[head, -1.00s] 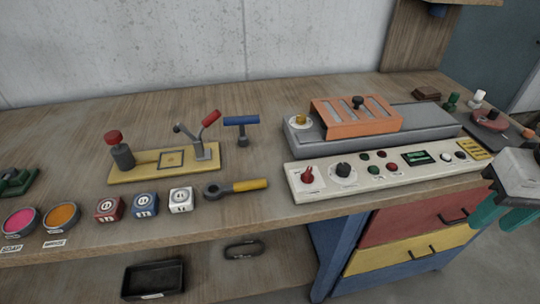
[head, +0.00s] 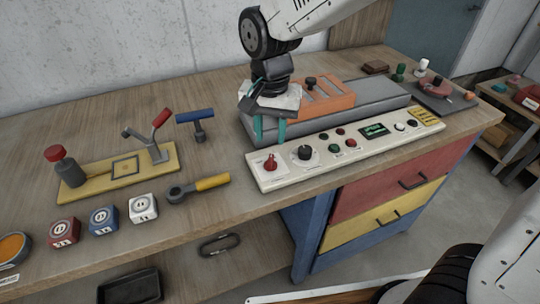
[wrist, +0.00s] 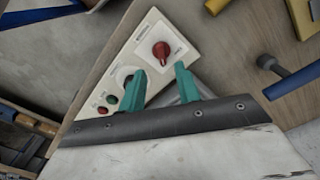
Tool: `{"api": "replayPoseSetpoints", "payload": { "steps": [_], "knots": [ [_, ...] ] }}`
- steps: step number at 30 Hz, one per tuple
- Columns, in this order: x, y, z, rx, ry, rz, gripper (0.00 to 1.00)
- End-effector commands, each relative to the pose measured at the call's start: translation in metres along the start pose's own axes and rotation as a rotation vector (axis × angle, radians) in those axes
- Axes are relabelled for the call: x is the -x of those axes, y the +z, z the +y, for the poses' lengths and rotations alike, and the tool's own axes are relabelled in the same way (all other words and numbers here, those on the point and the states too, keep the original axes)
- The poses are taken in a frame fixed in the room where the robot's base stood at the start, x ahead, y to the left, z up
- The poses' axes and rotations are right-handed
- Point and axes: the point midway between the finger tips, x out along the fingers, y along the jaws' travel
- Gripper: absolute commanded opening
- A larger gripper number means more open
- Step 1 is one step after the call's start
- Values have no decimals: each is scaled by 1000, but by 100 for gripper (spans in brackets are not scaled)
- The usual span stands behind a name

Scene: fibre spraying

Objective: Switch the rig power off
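The rig's white control panel (head: 325,158) lies along the front of the bench. Its red rotary switch (head: 270,163) is at the left end, and it also shows in the wrist view (wrist: 161,50). A black knob (head: 305,152) sits to its right. My gripper (head: 270,132) hangs above the left end of the panel, its teal fingers pointing down. In the wrist view the two fingertips (wrist: 160,72) are apart with nothing between them, and the red switch lies just beyond them, not touched. The label around the switch is too small to read.
An orange slotted cover (head: 328,97) stands on the grey rig (head: 375,103) behind the panel. A yellow-handled tool (head: 200,188) and a blue-handled tool (head: 197,122) lie left. Dice-like blocks (head: 103,220) stand along the front edge.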

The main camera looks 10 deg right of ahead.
Motion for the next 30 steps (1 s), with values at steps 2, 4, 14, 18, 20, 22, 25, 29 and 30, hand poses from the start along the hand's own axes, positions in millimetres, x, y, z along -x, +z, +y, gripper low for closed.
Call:
{"api": "replayPoseSetpoints", "payload": {
  "steps": [2,4,14,18,20,22,25,29,30],
  "knots": [
    [-8,0,-3,-2,3,-2,33],
    [-17,0,-2,-3,4,-3,33],
    [-66,0,-1,-3,3,-3,33],
    [-76,0,-1,-3,2,-2,33],
    [-78,0,-1,-3,2,-2,33],
    [-79,0,-1,-3,1,-1,33],
    [-78,0,-1,-3,1,-1,33],
    [-78,0,-1,-3,1,-1,13],
    [-78,0,-1,-3,1,-1,2]
  ]
}}
